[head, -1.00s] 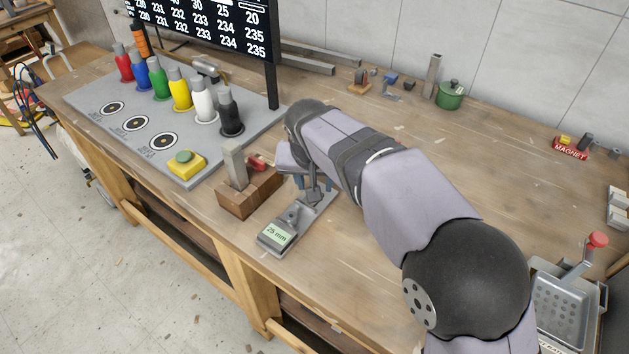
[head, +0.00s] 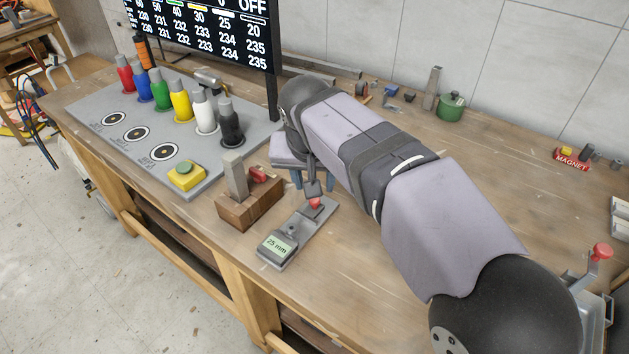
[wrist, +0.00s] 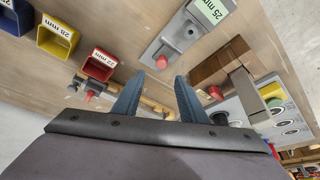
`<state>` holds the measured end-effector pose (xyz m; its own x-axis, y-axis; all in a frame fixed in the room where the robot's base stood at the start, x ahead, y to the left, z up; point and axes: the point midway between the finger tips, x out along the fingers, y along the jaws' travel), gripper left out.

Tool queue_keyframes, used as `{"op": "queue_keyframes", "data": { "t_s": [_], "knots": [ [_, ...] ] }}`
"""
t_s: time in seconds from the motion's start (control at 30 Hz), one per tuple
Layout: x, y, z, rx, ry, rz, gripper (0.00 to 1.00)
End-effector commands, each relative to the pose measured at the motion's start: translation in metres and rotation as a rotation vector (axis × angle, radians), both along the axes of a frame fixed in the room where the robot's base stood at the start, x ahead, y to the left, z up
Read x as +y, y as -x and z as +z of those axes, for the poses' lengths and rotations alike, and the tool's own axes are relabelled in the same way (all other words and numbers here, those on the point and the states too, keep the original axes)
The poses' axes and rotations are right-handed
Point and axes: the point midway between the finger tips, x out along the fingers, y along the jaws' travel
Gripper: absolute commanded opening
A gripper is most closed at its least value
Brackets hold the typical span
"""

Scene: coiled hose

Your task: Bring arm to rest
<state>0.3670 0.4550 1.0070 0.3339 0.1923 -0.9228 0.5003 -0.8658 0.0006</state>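My gripper (head: 312,182) hangs above the wooden bench, just behind a grey gauge (head: 297,229) with a "25 mm" display and a red knob. In the wrist view my gripper's two blue-grey fingers (wrist: 158,82) stand apart with nothing between them. The gauge (wrist: 187,32) is beyond the fingertips there, its red knob near them but apparently not touching. My arm reaches across the bench from the lower right and hides part of the bench behind it.
A wooden block (head: 237,211) with an upright grey plate stands left of the gauge. A grey board (head: 105,140) holds several coloured bottles and a yellow button box (head: 186,177). A display screen (head: 212,40) stands behind. The wrist view shows yellow (wrist: 58,34) and red (wrist: 100,64) bins.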

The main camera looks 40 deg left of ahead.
Motion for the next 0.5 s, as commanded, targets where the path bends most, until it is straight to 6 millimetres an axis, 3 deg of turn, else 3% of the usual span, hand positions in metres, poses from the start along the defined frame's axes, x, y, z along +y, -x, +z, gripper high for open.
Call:
{"op": "queue_keyframes", "data": {
  "t_s": [0.23, 0.33, 0.43, 0.5],
  "knots": [
    [0.0, 0.0, 0.0, 0.0, 0.0, 0.0, 0.38],
    [-0.009, -0.005, 0.0, 0.003, 0.013, -0.006, 0.38],
    [-0.032, -0.016, 0.0, 0.01, 0.047, -0.016, 0.38],
    [-0.058, -0.026, -0.001, 0.021, 0.086, -0.026, 0.38]
  ]
}}
